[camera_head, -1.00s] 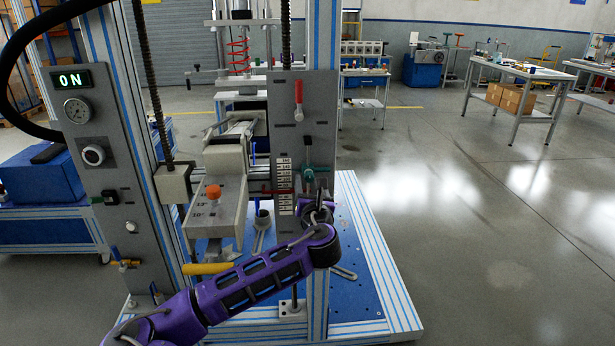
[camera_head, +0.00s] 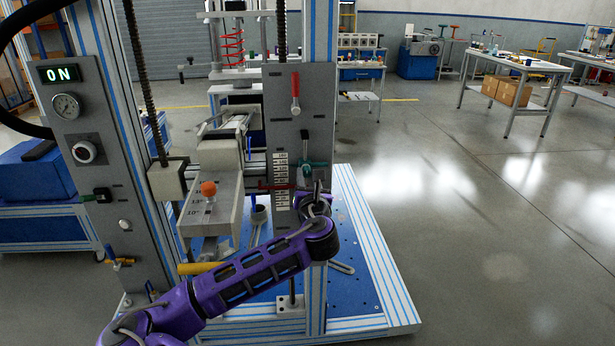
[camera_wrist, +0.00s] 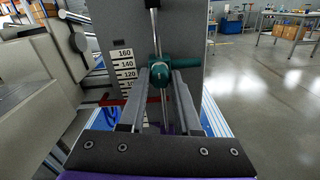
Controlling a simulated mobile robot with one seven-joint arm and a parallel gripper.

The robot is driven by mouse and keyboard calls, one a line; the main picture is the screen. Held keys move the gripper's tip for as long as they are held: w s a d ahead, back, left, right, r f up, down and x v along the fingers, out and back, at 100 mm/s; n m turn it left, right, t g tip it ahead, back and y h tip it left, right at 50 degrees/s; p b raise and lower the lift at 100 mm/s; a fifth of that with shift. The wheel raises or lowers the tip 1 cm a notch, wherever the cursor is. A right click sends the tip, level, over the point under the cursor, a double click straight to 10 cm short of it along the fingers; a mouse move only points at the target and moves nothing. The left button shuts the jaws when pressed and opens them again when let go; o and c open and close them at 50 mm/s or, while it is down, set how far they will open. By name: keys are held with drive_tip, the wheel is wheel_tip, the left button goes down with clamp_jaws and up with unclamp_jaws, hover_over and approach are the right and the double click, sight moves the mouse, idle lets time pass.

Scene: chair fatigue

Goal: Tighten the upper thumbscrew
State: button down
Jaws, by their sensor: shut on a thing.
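A teal thumbscrew with a round head and a side bar (camera_wrist: 160,72) sits on the grey upright plate beside the number scale. It also shows in the head view (camera_head: 312,165), just above my gripper. My gripper (camera_wrist: 163,82) has one finger on each side of the teal head and is shut on it. In the head view my gripper (camera_head: 318,190) is small and partly hidden by my purple arm. The exact contact of the fingertips is hard to see. I cannot tell how tight the screw is.
A red-handled lever (camera_head: 295,98) is higher on the plate. A red pointer (camera_head: 272,185) crosses by the scale (camera_head: 281,180). A grey block with an orange knob (camera_head: 208,189) stands left of the plate. Open floor lies to the right.

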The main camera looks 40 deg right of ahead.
drive_tip(key=shift+r+m+p, duration=0.1)
drive_tip(key=shift+m+p, duration=0.2)
drive_tip(key=shift+r+m+p, duration=0.1)
drive_tip(key=shift+m+p, duration=0.65)
drive_tip(key=shift+m, duration=0.15)
drive_tip(key=m+p, duration=0.2)
drive_tip(key=m, duration=0.2)
drive_tip(key=m+p, duration=0.1)
drive_tip(key=m, duration=0.6)
drive_tip(key=shift+d+m, duration=0.1)
drive_tip(key=shift+m, duration=0.3)
drive_tip(key=m, duration=0.1)
drive_tip(key=m+b, duration=0.1)
drive_tip(key=m, duration=0.3)
drive_tip(key=shift+f, duration=0.25)
drive_tip(key=shift+m+b, duration=1.4)
drive_tip(key=shift+m, duration=0.9)
